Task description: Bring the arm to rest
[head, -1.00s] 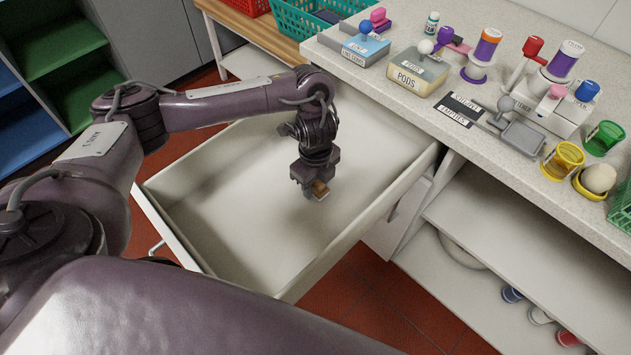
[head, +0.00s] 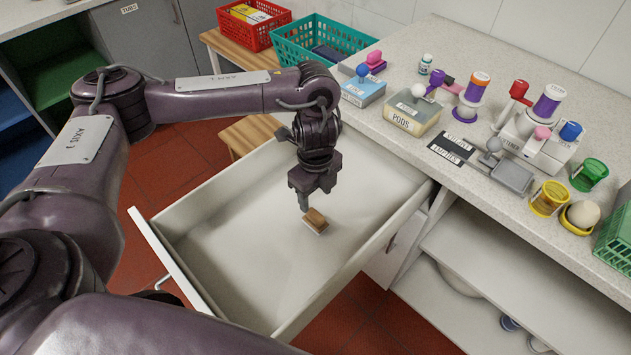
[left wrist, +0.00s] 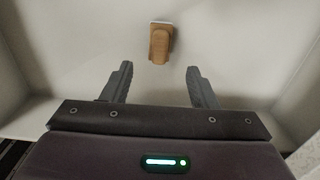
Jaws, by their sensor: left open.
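My left arm reaches in from the left in the head view. Its gripper (head: 308,200) is inside the open white drawer (head: 215,245), pointing down. In the left wrist view the gripper (left wrist: 159,86) has its two fingers spread apart with nothing between them. A small brown block with a pale base (head: 315,220) lies on the drawer floor. In the left wrist view the brown block (left wrist: 160,44) lies beyond the fingertips, apart from them. My right gripper is in neither view.
The drawer walls surround my left gripper. The speckled counter (head: 400,165) beside it holds a pods box (head: 412,112), a labelled tray (head: 513,176), a yellow cup (head: 549,198) and a green cup (head: 589,174). Red (head: 250,25) and teal (head: 290,45) baskets stand behind. Open shelves (head: 480,270) lie below the counter.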

